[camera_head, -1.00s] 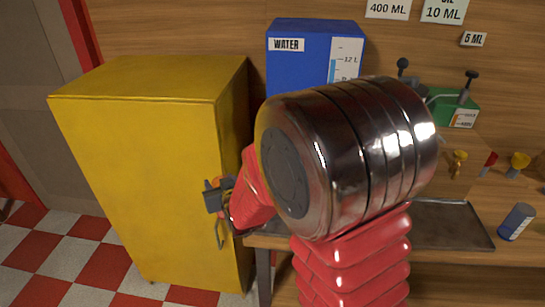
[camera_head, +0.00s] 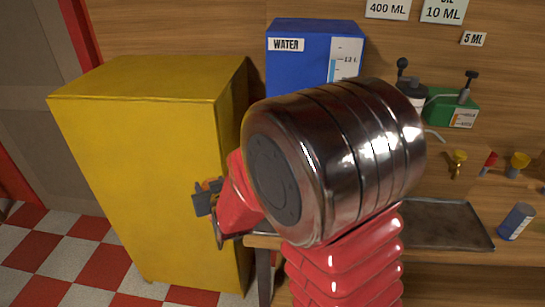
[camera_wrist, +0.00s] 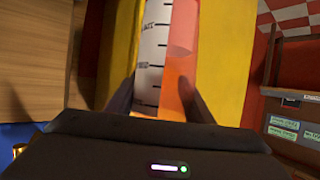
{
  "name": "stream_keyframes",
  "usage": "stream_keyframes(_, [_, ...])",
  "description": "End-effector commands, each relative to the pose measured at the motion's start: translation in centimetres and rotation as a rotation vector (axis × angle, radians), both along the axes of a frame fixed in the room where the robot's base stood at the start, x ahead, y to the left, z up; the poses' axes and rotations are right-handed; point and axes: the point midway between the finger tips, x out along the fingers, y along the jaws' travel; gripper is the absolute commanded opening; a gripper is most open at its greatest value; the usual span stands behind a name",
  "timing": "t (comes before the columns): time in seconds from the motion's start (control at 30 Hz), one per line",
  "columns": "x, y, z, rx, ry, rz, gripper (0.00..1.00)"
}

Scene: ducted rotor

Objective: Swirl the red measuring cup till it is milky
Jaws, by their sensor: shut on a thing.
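My gripper (camera_wrist: 157,85) is shut on the red measuring cup (camera_wrist: 180,85). In the wrist view the cup stands between the two dark fingers, with a white scale strip with black marks on its left. Its right side is pinkish at the top and clearer orange lower down. I cannot tell how mixed the contents are. In the head view my gripper (camera_head: 205,197) is small, in front of the yellow cabinet's right side, and only a bit of orange shows at it. My own arm hides part of the bench there.
The yellow cabinet (camera_head: 140,170) stands close behind my gripper. A blue water tank (camera_head: 296,65) and a green container (camera_head: 450,110) are at the back of the bench. A dark tray (camera_head: 450,225) and a blue bottle (camera_head: 517,221) lie to the right. Checkered floor shows at lower left.

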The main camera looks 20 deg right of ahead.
Motion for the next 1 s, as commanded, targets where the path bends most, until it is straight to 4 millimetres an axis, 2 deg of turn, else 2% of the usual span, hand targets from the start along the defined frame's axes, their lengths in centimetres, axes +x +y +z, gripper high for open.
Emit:
stream_keyframes(0.1, [0.0, -1.8, 0.0, -0.001, -0.001, -0.004, 0.15])
stream_keyframes(0.4, [0.0, -4.9, 0.0, 0.001, -0.001, -0.001, 0.15])
stream_keyframes(0.5, [0.0, -4.5, 0.0, 0.001, -0.001, 0.002, 0.15])
stream_keyframes(1.0, [0.0, 1.5, 0.1, 0.001, -0.001, 0.003, 0.15])
